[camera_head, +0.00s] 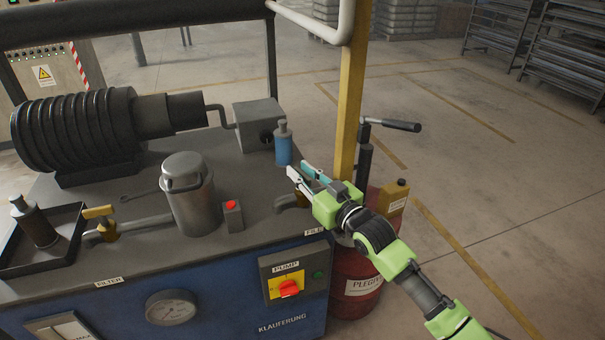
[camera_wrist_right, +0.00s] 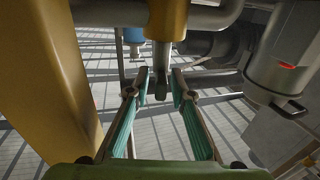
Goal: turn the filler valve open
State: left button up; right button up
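The filler valve (camera_head: 301,198) is a brass-coloured body on a grey pipe, by a partly hidden label at the bench's right edge. My right gripper (camera_head: 299,171) is at the valve and covers much of it in the head view. In the right wrist view the valve's yellow body (camera_wrist_right: 168,18) is at the top, with a grey stem and a dark end (camera_wrist_right: 162,84). The dark end lies between the open fingers (camera_wrist_right: 160,78), with what looks like a small gap on each side. The left gripper is not in view.
A yellow post (camera_head: 349,100) stands close beside my right gripper. A blue bottle (camera_head: 283,145) stands just behind it. A metal canister (camera_head: 190,200), a red button box (camera_head: 232,215) and another valve (camera_head: 102,222) are left. A red drum (camera_head: 352,285) stands below my right arm.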

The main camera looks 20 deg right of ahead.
jog(key=shift+f, duration=0.1)
jog(key=shift+s+d+f, duration=0.1)
jog(key=shift+s, duration=0.15)
jog(key=v, duration=1.1)
jog(key=shift+s, duration=0.25)
jog(key=p+v, duration=0.4)
jog(key=p, duration=0.7)
jog(key=x, duration=0.4)
jog(key=p+x, duration=0.1)
jog(key=x, duration=0.4)
jog(key=p+x, duration=0.1)
jog(key=x, duration=0.3)
jog(key=shift+w+f, duration=0.3)
jog(key=shift+f, duration=0.05)
jog(key=shift+c, duration=0.4)
